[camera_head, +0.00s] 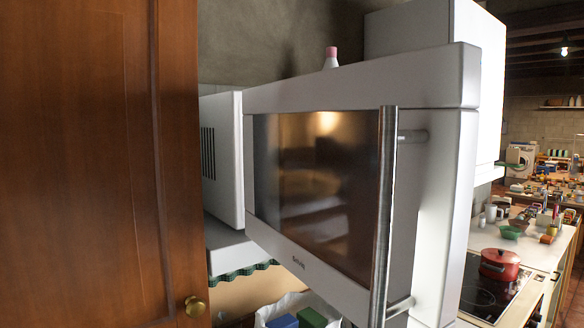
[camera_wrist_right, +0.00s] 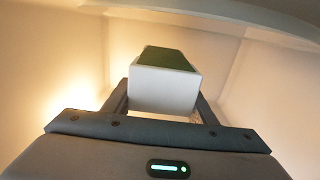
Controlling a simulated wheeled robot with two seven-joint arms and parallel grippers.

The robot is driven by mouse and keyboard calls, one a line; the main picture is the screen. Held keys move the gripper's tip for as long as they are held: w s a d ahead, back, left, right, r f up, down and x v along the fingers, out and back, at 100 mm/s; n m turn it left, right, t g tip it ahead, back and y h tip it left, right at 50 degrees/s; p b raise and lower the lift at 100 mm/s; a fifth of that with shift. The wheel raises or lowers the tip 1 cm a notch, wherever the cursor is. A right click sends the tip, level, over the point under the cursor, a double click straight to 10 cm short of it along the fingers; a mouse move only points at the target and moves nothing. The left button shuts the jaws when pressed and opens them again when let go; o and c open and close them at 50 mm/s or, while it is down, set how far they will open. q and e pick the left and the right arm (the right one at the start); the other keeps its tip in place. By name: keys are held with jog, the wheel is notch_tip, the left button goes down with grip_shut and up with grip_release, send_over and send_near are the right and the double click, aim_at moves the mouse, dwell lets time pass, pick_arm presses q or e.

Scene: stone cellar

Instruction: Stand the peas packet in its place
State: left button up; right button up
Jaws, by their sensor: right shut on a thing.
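In the right wrist view my right gripper (camera_wrist_right: 165,92) is shut on a box-shaped packet with a white end and a green side, which I take to be the peas packet (camera_wrist_right: 166,62). The fingers are on its left and right sides, and its green side runs away from the camera. Pale, warmly lit walls surround it, and I see nothing touching its far end, which is partly out of sight. I cannot pick out its place. The head view shows neither gripper.
A white appliance door (camera_head: 320,190) with a dark window and a long metal handle (camera_head: 384,215) fills the middle. A wooden door (camera_head: 95,160) stands at the left. A white container (camera_head: 272,311) below holds blue and green things. A red pot (camera_head: 499,265) is on the hob.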

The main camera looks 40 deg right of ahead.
jog(key=shift+f+p, duration=0.8)
jog(key=shift+f, duration=1.15)
jog(key=shift+f, duration=0.15)
jog(key=o, duration=1.3)
jog(key=shift+o, duration=0.2)
jog(key=shift+a, duration=0.1)
